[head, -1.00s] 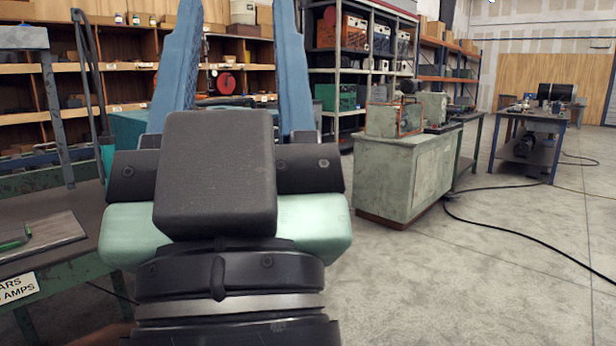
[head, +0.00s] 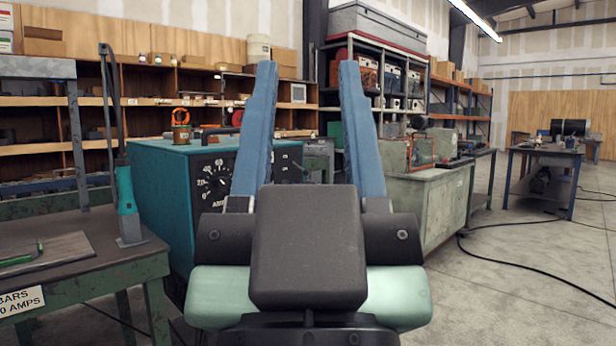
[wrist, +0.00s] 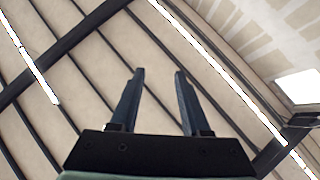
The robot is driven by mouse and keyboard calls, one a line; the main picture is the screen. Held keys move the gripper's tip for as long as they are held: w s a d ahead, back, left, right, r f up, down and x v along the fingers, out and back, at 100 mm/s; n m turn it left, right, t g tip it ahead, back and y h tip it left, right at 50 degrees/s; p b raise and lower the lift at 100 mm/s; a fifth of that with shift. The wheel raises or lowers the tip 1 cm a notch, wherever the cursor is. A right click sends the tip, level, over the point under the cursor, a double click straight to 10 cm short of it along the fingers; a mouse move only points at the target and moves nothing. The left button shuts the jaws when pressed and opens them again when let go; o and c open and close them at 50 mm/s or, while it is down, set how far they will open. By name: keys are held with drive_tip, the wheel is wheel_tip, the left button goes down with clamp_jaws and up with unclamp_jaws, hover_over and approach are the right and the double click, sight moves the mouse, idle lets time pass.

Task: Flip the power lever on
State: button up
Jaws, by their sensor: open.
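My gripper (head: 307,80) is open and empty, its two blue fingers pointing up in the head view. In the wrist view my gripper (wrist: 157,72) points at the ceiling, with nothing between the fingers. A teal machine box (head: 160,170) with a dial marked in numbers (head: 213,182) stands behind and left of my gripper. My gripper hides part of its front face. A tall lever-like bar with a teal grip (head: 126,205) stands on the green bench at the left. I cannot tell which part is the power lever.
The green workbench (head: 80,265) at left carries a flat plate and a sign. A grey-green cabinet (head: 425,205) stands at right, with a blue table (head: 545,165) farther back. Shelves line the back wall. A black cable (head: 520,255) lies on open floor at right.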

drive_tip(key=shift+r+p, duration=0.55)
drive_tip(key=c, duration=0.5)
wheel_tip(320, 180, up, 31)
drive_tip(key=p, duration=3.1)
clamp_jaws()
drive_tip(key=shift+f, duration=0.15)
